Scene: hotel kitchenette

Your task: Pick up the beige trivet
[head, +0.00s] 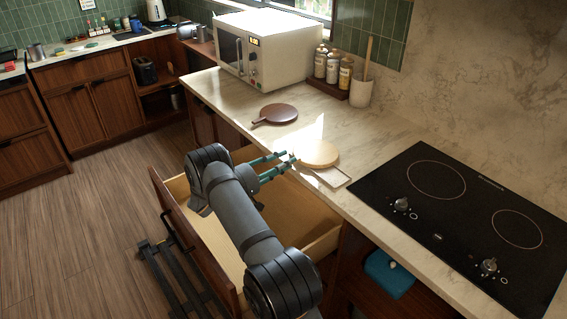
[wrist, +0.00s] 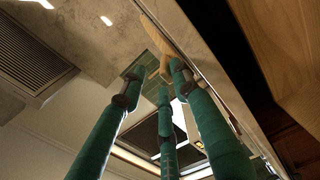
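The beige trivet (head: 318,154) is a pale round disc lying on the marble counter, near its front edge, in the head view. My gripper (head: 289,157) has long teal fingers and reaches over the open drawer to the trivet's left side. In the wrist view the fingertips (wrist: 160,76) are spaced apart. A pale beige piece (wrist: 157,38), apparently the trivet's edge or handle, shows just beyond and between them. I cannot tell whether the fingers touch it.
A dark brown round trivet with a handle (head: 279,112) lies farther back. A small pale rectangular piece (head: 332,178) is at the counter edge. The black cooktop (head: 455,222) is to the right. An open drawer (head: 313,246) sits below my arm. A microwave (head: 268,47) stands behind.

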